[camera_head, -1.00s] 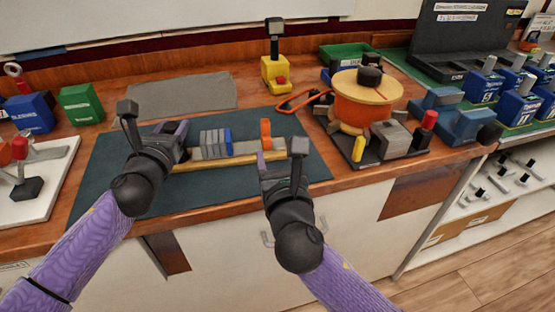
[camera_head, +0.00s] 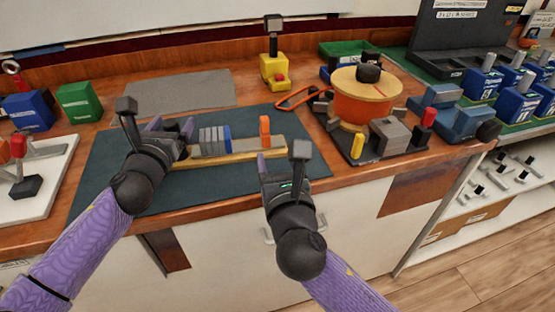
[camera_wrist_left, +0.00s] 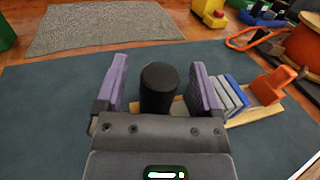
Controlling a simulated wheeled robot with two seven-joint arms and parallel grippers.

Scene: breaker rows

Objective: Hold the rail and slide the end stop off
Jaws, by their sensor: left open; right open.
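The rail assembly lies on the dark mat (camera_head: 105,190) on a wooden base (camera_head: 240,157). It carries several grey modules (camera_head: 210,140), a blue module (camera_head: 227,138) and an orange end stop (camera_head: 265,130) near its right end. The end stop also shows in the left wrist view (camera_wrist_left: 272,86). My left gripper (camera_head: 172,128) is open at the rail's left end. In the left wrist view a black cylinder (camera_wrist_left: 158,88) stands between its spread purple fingers (camera_wrist_left: 160,85); I cannot tell whether they touch it. My right gripper (camera_head: 275,166) is open in front of the rail's right part, below the end stop, apart from it.
A spool (camera_head: 362,100) on a dark stand with a yellow-handled part is to the right. A yellow block with a red button (camera_head: 275,75) stands behind. A grey cloth (camera_head: 180,95) lies at the back. Blue and green blocks are at left. The mat's front left is clear.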

